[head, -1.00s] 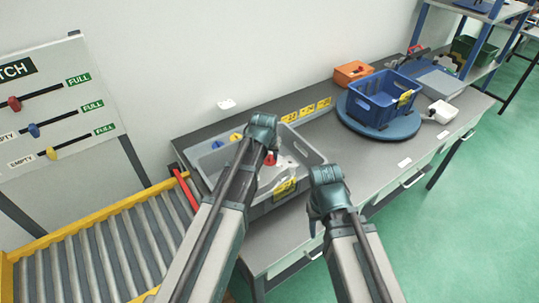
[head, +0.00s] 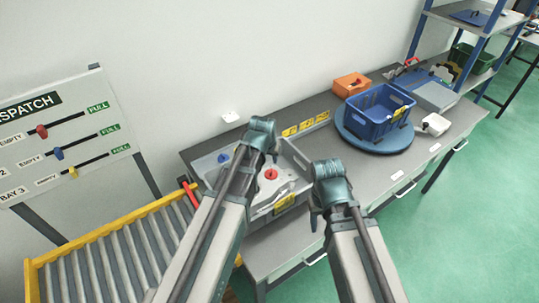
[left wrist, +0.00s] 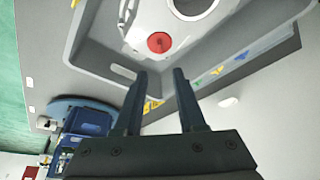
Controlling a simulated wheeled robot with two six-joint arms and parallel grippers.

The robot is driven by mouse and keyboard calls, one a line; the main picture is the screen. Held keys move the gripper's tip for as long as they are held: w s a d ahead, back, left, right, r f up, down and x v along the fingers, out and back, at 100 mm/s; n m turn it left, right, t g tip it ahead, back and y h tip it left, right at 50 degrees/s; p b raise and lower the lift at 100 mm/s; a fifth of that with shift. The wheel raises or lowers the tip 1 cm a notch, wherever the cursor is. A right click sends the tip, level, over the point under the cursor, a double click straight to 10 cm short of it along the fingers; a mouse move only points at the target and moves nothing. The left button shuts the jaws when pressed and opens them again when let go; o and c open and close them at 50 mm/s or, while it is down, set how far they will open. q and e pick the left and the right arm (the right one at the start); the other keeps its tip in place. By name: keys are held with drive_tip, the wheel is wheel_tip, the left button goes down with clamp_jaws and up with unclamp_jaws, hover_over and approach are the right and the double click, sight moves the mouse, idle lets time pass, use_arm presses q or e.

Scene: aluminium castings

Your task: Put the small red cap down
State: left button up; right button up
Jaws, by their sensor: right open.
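The small red cap (head: 271,174) sits on the pale metal casting (head: 285,184) in the grey tray (head: 298,158). In the left wrist view the cap (left wrist: 159,42) lies on the casting beside a large round opening, just beyond my fingertips. My left gripper (left wrist: 160,73) is open and empty, its two fingers apart and clear of the cap. In the head view the left gripper (head: 268,150) is above the tray, and its arm hides part of the tray. My right gripper (head: 316,208) is open and empty to the right of the tray.
A blue crate (head: 379,112) stands on a round blue turntable (head: 374,142) to the right. An orange bin (head: 352,84) is behind it. A roller conveyor (head: 120,262) lies at the left. A blue piece (head: 223,157) is in the tray's left part. The bench front is largely clear.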

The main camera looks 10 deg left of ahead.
use_arm(q)
drive_tip(key=s+d+g, duration=0.1)
drive_tip(key=s, duration=0.2)
drive_tip(key=s+d+m, duration=0.1)
drive_tip(key=s+d, duration=0.1)
drive_tip(key=s, duration=0.2)
drive_tip(key=s+d+f+m+g, duration=0.1)
drive_tip(key=s+d, duration=0.1)
drive_tip(key=s, duration=0.1)
drive_tip(key=shift+s+d+g, duration=0.2)
drive_tip(key=shift+s+g, duration=0.1)
drive_tip(key=shift+s, duration=0.1)
drive_tip(key=s+d+m+g+y, duration=0.1)
drive_tip(key=s+d+g, duration=0.1)
drive_tip(key=s, duration=0.8)
drive_tip(key=shift+d+m, duration=0.25)
drive_tip(key=shift+m, duration=0.15)
drive_tip(key=shift+w+f, duration=0.1)
drive_tip(key=shift+f, duration=0.05)
